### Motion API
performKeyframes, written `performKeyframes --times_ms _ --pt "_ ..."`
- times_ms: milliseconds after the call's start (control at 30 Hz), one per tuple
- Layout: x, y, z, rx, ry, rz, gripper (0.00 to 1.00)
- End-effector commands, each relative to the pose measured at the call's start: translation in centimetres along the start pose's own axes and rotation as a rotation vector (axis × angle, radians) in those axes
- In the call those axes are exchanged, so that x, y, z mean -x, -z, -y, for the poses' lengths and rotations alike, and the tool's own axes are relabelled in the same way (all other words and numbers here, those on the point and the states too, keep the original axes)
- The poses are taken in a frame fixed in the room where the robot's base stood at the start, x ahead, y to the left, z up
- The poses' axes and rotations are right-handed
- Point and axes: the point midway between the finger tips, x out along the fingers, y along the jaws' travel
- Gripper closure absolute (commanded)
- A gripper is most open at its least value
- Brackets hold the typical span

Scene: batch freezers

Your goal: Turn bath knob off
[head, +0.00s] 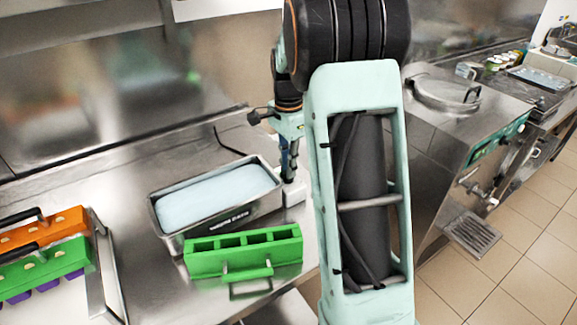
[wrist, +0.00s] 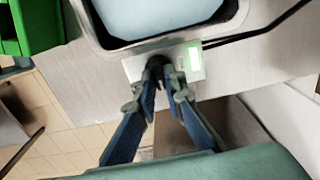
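The bath (head: 222,231) is a steel tank of pale blue liquid on the counter; its rim corner shows at the top of the wrist view (wrist: 160,40). A white control box (wrist: 133,68) with a lit green display (wrist: 194,56) is at its end. The small dark bath knob (wrist: 157,61) is on this box, partly hidden by the fingers. My gripper (wrist: 163,75) points down at the box, its blue fingertips close together on either side of the knob and seemingly touching it. In the head view my gripper (head: 289,177) is at the bath's right end.
A green mold (head: 243,252) stands against the bath's front. Orange (head: 40,231) and green (head: 45,270) molds lie at the left. A black cable (wrist: 262,30) runs from the box. A steel batch freezer (head: 440,130) stands right of my arm.

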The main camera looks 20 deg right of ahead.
Motion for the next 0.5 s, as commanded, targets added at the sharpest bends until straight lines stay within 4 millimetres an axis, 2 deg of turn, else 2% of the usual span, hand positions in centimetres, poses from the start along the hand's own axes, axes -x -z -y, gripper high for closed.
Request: performKeyframes --times_ms 500 --pt "0.07 0.01 0.04 0.067 0.000 0.000 1.00"
